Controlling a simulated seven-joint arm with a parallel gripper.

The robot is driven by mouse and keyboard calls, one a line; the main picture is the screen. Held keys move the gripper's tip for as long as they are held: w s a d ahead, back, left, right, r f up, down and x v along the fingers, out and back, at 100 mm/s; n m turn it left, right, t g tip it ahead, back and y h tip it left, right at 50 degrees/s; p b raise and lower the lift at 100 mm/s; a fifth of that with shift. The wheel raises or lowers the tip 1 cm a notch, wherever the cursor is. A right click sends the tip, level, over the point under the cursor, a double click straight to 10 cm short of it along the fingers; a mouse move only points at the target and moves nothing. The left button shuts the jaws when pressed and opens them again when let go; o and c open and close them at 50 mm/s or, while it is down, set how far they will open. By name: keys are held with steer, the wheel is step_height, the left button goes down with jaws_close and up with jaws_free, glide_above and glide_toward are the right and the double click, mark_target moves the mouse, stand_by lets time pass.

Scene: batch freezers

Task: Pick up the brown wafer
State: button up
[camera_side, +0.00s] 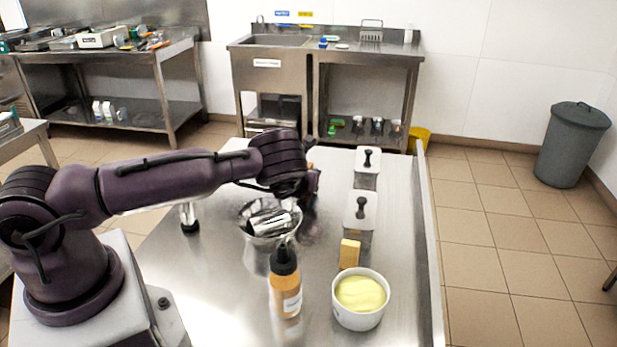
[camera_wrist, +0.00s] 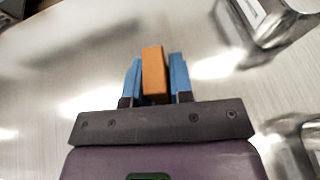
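The brown wafer (camera_wrist: 154,72) is an upright orange-brown block between the two blue fingers of my gripper (camera_wrist: 155,80) in the wrist view. A finger lies close along each side of it, and the gripper looks shut on it. In the side view my gripper (camera_side: 312,182) is largely hidden behind my dark purple wrist, above the steel table behind the metal bowl. Only a small brownish patch shows there, so the wafer's height above the table is unclear.
A metal bowl with shiny contents (camera_side: 268,236), a sauce bottle (camera_side: 285,290), a golden-tan wafer (camera_side: 349,253) and a white tub of yellow cream (camera_side: 360,318) stand nearer. Two lidded steel containers (camera_side: 360,210) (camera_side: 368,166) stand right of my gripper. The table's right side is narrow.

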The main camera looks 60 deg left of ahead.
jaws_close()
steer(key=shift+r, duration=0.1)
